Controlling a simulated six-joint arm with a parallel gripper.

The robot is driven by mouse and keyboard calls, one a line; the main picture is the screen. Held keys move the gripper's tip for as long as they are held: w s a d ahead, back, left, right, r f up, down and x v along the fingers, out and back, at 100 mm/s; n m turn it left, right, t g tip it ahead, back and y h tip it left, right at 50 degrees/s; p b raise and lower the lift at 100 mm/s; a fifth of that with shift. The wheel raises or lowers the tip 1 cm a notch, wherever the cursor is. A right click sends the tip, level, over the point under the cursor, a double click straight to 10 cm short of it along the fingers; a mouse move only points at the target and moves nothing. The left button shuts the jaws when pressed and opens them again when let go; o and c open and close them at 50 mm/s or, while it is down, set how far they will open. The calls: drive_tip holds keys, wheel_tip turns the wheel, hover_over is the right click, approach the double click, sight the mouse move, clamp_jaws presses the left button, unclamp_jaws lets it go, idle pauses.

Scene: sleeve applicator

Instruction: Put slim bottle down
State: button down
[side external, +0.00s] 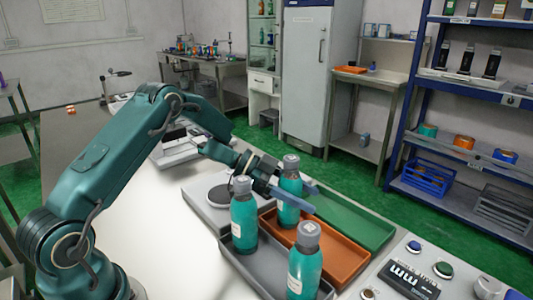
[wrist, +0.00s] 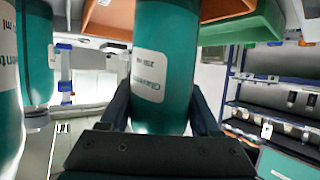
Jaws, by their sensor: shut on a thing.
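The slim bottle (side external: 289,188), teal with a grey cap and a white label, stands upright between the fingers of my gripper (side external: 312,198). In the wrist view the bottle (wrist: 165,60) fills the space between the two dark fingers of my gripper (wrist: 160,105), which are shut on it. Its lower end is at the back part of the orange tray (side external: 345,262); I cannot tell whether its base touches the tray floor. Two similar teal bottles stand in the grey tray, one at the back (side external: 244,220) and one at the front (side external: 305,270).
The grey tray (side external: 240,262) lies left of the orange one, and a green tray (side external: 350,225) lies right of it. A control panel (side external: 420,275) with buttons is at front right. A round grey plate (side external: 222,195) is behind the trays. The orange tray's front part looks clear.

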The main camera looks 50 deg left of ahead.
drive_tip(key=shift+f, duration=0.3)
drive_tip(key=shift+f, duration=0.1)
drive_tip(key=shift+c, duration=0.6)
unclamp_jaws()
drive_tip(key=shift+f, duration=0.1)
drive_tip(key=shift+s+a+r, duration=0.15)
drive_tip(key=shift+a+r, duration=0.15)
drive_tip(key=v, duration=1.1)
drive_tip(key=shift+s, duration=0.15)
